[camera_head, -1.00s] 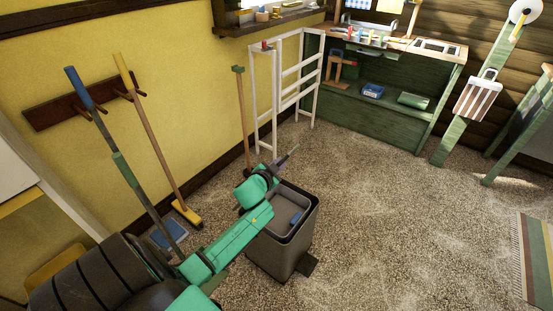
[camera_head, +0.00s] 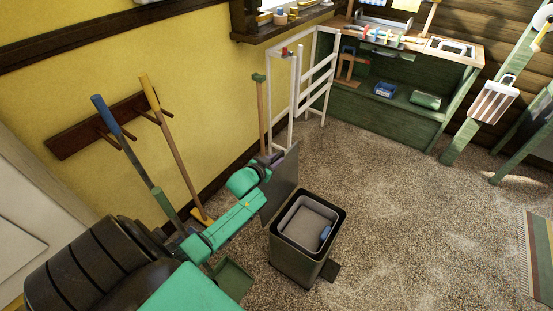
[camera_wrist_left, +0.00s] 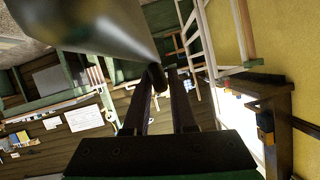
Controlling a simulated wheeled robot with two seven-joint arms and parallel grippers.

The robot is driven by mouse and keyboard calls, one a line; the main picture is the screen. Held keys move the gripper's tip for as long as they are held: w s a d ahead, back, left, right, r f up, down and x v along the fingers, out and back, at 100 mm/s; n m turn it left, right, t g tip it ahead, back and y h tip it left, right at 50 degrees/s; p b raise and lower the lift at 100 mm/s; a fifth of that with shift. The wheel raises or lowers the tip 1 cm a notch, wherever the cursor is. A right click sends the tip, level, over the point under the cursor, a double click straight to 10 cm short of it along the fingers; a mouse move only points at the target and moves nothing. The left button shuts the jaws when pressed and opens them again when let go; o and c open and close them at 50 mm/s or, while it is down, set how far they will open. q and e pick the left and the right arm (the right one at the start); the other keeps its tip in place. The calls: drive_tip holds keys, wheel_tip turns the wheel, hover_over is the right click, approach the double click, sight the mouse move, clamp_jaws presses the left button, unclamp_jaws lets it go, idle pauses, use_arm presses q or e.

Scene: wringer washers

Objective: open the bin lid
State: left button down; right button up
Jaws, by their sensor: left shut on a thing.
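The bin (camera_head: 293,262) stands on the carpet, dark with a grey inner liner. Its mouth is uncovered, and a small blue item (camera_head: 325,233) lies inside. The bin lid (camera_head: 282,185) is a grey panel standing steeply up beside the bin's left rear edge. My left gripper (camera_head: 272,160) is at the lid's upper left edge, its fingers partly hidden. In the left wrist view, the fingers (camera_wrist_left: 158,85) close on the tip of the grey lid (camera_wrist_left: 95,35). My right gripper is not in view.
A broom (camera_head: 175,145) and another long-handled tool (camera_head: 125,135) hang on the yellow wall at left. A white rack (camera_head: 317,85) and green workbench (camera_head: 385,115) stand behind. A green dustpan-like item (camera_head: 233,278) is near my arm.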

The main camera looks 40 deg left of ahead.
use_arm(q)
drive_tip(key=shift+s+a+f, duration=0.1)
drive_tip(key=shift+a+f, duration=0.05)
drive_tip(key=shift+a, duration=0.05)
drive_tip(key=c, duration=0.8)
unclamp_jaws()
drive_tip(key=shift+c, duration=0.2)
drive_tip(key=shift+s+d, duration=0.1)
drive_tip(key=shift+s, duration=0.1)
drive_tip(key=p+v, duration=0.2)
drive_tip(key=v, duration=1.2)
